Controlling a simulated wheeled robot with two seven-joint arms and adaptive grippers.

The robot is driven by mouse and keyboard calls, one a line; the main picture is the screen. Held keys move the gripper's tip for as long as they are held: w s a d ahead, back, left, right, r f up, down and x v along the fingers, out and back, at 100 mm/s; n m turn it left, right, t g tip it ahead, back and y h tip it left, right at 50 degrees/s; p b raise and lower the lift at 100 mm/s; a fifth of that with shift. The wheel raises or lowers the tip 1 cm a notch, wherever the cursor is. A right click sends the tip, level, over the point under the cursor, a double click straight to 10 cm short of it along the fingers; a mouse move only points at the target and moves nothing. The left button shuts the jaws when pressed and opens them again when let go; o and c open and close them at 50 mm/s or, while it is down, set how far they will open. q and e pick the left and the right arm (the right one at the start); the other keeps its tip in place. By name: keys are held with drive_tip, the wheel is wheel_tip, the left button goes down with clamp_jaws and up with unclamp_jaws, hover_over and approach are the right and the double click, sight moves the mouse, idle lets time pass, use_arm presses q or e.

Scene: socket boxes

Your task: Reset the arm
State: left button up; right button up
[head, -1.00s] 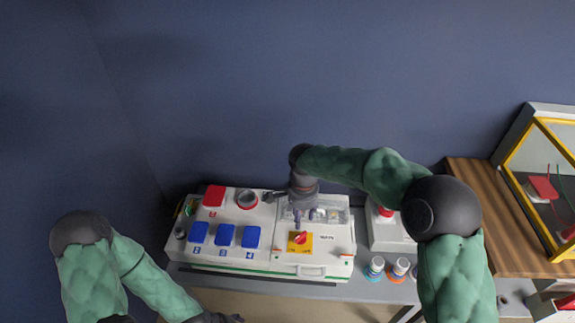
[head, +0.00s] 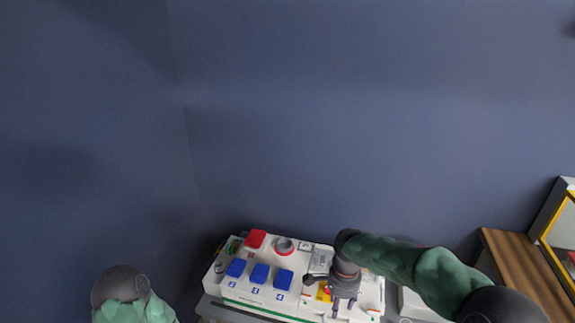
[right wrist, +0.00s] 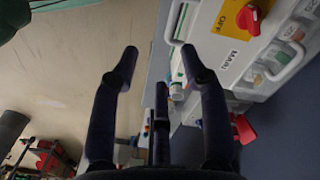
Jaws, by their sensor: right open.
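My right gripper (head: 344,304) hangs in front of the right half of a white socket box (head: 217,281) in the head view, its fingers pointing down. In the right wrist view its fingers (right wrist: 160,62) are spread with nothing between them. A white handle and a yellow plate (right wrist: 236,20) with a red switch (right wrist: 250,19) lie to the right of the fingers there. In the head view the yellow plate (head: 323,293) is partly hidden by the gripper. My left gripper is out of view; only part of my left arm shows at the lower left.
The box has a red cover (head: 255,238), a round grey socket (head: 284,246) and blue covers (head: 260,273). A wooden surface (head: 520,262) with a yellow-framed case (head: 561,226) stands at the right. A blue wall rises behind. Open floor (right wrist: 70,75) shows in the right wrist view.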

drive_tip(key=s+a+f+n+y+p, duration=0.1)
drive_tip(key=s+a+f+n+y, duration=0.2)
drive_tip(key=f, duration=0.4)
drive_tip(key=s+a+f+n+p, duration=0.1)
drive_tip(key=s+f+n+p, duration=0.1)
drive_tip(key=s+f, duration=0.4)
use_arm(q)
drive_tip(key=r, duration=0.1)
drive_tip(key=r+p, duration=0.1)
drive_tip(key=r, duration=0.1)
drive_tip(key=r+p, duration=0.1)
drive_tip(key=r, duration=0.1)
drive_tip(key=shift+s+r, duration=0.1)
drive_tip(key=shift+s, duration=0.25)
use_arm(e)
drive_tip(key=s+f+n, duration=0.2)
drive_tip(key=s+f, duration=0.2)
drive_tip(key=s, duration=0.2)
drive_tip(key=s+f+n+y, duration=0.1)
drive_tip(key=s+f+n, duration=0.2)
drive_tip(key=s+f, duration=0.2)
drive_tip(key=shift+s+a, duration=0.3)
drive_tip(key=shift+s, duration=0.95)
